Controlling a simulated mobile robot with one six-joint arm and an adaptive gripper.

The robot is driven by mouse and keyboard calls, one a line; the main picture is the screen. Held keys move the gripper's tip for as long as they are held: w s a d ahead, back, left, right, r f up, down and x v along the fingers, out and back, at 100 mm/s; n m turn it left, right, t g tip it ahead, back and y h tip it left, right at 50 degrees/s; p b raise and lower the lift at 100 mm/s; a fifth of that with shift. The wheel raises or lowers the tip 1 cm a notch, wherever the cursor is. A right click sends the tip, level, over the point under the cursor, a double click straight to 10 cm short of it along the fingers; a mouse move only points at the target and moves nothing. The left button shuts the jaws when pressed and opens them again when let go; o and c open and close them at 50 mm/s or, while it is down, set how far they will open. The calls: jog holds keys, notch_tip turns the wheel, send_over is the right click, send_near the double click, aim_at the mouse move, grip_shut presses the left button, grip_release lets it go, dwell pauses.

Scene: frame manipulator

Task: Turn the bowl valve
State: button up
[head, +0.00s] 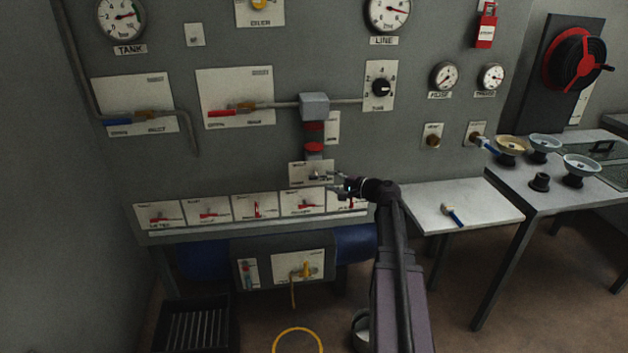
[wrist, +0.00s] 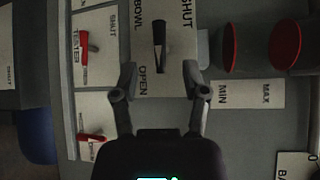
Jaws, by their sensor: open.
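The bowl valve is on a white plate (head: 300,180) on the panel, below a red-banded vertical pipe. In the wrist view its plate (wrist: 180,52) reads BOWL, with SHUT at the top and OPEN lower down. Its dark lever (wrist: 159,42) lies lengthwise on the picture, in line with the gap between my fingers. My gripper (head: 329,182) is open in front of the plate in the head view; the wrist view shows its fingers (wrist: 160,72) apart, one on each side of the lever's lower end. I cannot tell whether they touch it. My gripper partly hides the plate in the head view.
A row of plates with red levers (head: 257,208) runs just below. In the wrist view, a TESTER lever (wrist: 84,46) is left and two red-faced round parts (wrist: 285,44) are right. A side table (head: 480,205) with a blue-handled item (head: 453,215) stands right of my arm.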

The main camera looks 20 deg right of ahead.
aim_at(316, 179)
jog(key=shift+b+x, duration=0.35)
jog(key=shift+x, duration=2.7)
grip_shut()
jog(key=shift+a, duration=0.4)
jog(key=shift+d, duration=0.3)
jog(key=shift+r, duration=0.1)
